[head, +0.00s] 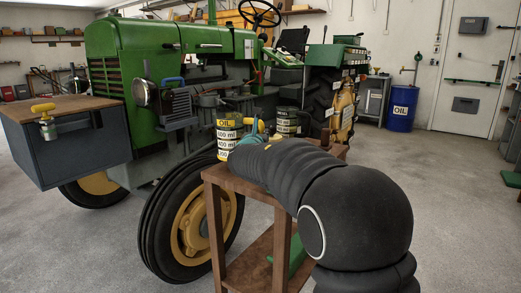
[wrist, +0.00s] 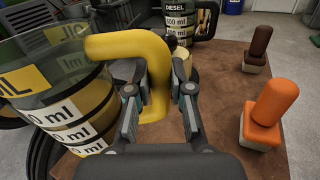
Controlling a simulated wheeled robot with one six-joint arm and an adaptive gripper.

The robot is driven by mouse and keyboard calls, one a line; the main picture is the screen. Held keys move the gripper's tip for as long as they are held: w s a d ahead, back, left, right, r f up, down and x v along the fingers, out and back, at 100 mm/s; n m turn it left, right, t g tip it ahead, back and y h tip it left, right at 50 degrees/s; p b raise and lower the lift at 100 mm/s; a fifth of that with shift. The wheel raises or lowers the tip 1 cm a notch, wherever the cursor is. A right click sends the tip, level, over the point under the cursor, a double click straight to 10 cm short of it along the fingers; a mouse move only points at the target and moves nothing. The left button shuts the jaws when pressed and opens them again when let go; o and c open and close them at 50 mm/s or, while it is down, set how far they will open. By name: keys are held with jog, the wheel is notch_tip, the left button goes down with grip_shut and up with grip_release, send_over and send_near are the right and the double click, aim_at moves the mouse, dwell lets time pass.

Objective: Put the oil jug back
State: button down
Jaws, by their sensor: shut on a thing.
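The oil jug (head: 229,140) is a clear jug with an OIL label and ml bands, at the left end of the wooden cart. In the wrist view the oil jug (wrist: 75,100) fills the left side, upright, with yellowish contents low in it. My gripper (wrist: 158,95) has one finger on each side of its yellow handle and is shut on it. The head view mostly hides my gripper behind my dark arm. I cannot tell whether the jug's base touches the cart top.
A diesel jug (wrist: 186,22) stands beyond my gripper on the wooden cart (wrist: 222,110). Brown (wrist: 257,48) and orange (wrist: 268,112) handled blocks stand at the right. The green tractor (head: 130,60) is behind the cart.

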jog(key=shift+f+b, duration=0.3)
jog(key=shift+f, duration=1.65)
jog(key=c, duration=1)
grip_release()
jog(key=shift+f, duration=0.1)
jog(key=shift+c, duration=0.2)
jog(key=b+v, duration=0.1)
jog(key=v, duration=1.1)
